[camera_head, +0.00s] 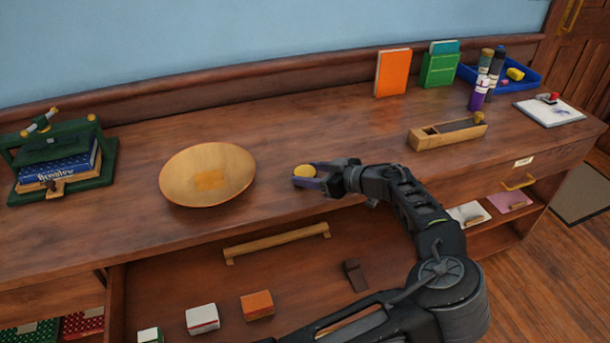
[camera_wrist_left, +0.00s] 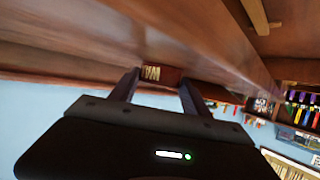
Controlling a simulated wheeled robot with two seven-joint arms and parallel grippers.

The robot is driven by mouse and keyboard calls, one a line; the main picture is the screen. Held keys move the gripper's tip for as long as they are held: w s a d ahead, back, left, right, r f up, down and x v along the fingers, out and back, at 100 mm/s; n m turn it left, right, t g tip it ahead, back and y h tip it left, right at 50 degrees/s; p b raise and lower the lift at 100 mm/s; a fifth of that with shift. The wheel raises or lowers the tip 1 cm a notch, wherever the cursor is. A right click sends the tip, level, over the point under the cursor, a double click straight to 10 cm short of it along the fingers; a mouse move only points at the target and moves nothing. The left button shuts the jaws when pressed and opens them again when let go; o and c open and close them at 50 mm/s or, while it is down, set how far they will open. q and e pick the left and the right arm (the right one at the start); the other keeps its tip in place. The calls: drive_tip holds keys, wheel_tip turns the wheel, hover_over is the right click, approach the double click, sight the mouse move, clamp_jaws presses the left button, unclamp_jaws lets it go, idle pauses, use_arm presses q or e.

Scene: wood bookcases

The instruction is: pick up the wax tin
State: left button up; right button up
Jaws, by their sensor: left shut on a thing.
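The wax tin (camera_head: 304,171) shows a round yellow top in the head view, on or just above the wooden counter near its front edge. In the left wrist view the tin (camera_wrist_left: 161,75) shows a dark red side with pale lettering, between the two fingertips. My left gripper (camera_head: 310,177) is shut on the tin, with a finger along its near side. I cannot tell whether the tin touches the counter (camera_head: 350,130). My right gripper is not in view.
A wide wooden bowl (camera_head: 207,174) stands left of the tin. A green press (camera_head: 64,157) with books is at far left. A wooden box (camera_head: 447,133) lies to the right. Below, an open drawer (camera_head: 300,262) holds small boxes. Counter behind the tin is clear.

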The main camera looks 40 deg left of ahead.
sight(310, 174)
use_arm(q)
drive_tip(key=c, duration=0.7)
wheel_tip(310, 174, up, 10)
drive_tip(key=shift+r, duration=0.1)
clamp_jaws()
